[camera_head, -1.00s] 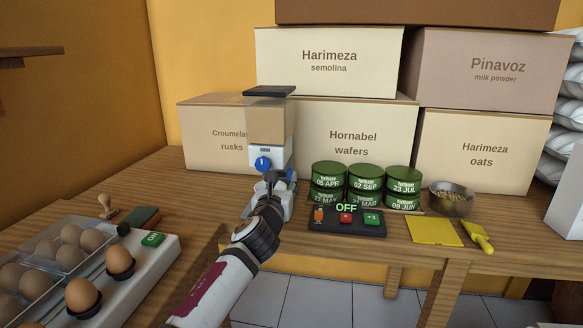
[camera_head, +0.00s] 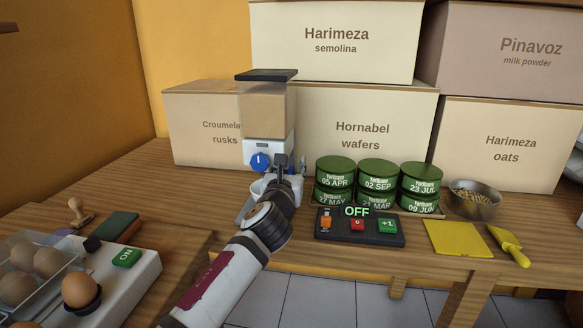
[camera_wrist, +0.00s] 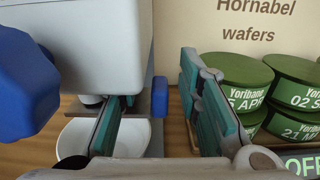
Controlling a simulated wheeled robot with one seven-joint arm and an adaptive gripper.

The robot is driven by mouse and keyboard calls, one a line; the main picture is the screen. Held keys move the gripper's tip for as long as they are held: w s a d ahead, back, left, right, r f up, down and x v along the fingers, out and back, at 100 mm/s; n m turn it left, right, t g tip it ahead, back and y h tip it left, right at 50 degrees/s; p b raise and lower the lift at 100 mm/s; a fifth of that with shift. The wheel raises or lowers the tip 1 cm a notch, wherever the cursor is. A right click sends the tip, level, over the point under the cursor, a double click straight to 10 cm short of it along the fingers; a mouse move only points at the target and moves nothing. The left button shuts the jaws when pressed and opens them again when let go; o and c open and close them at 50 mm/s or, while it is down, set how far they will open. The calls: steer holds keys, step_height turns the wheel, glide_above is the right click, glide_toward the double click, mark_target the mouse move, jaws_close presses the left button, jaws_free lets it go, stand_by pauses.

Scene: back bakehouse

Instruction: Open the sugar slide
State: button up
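The dispenser (camera_head: 268,112) has a dark lid, a clear hopper of tan contents and a white body. A blue knob (camera_head: 260,161) is on its front; it fills the left edge of the wrist view (camera_wrist: 32,85). A small blue tab (camera_wrist: 160,97) shows at the right side of the dispenser, at the end of a grey strip; I take it for the slide's handle. My gripper (camera_head: 290,168) is open at the dispenser's right side. In the wrist view the tab appears between its two fingers, with gaps. Contact and slide position cannot be told.
A white bowl (camera_wrist: 75,140) stands under the dispenser. Green tins (camera_head: 378,172) are stacked close to the right of my gripper. A dark button panel (camera_head: 335,232) reading OFF lies in front of them. Boxes (camera_head: 365,120) stand behind. An egg device (camera_head: 140,268) is at left.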

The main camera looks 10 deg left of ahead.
jaws_close()
steer(key=shift+d, duration=2.1)
steer(key=shift+o, duration=0.3)
jaws_free()
steer(key=shift+d, duration=0.15)
steer(key=shift+r, duration=0.1)
step_height(320, 180, up, 10)
steer(key=shift+s, duration=0.1)
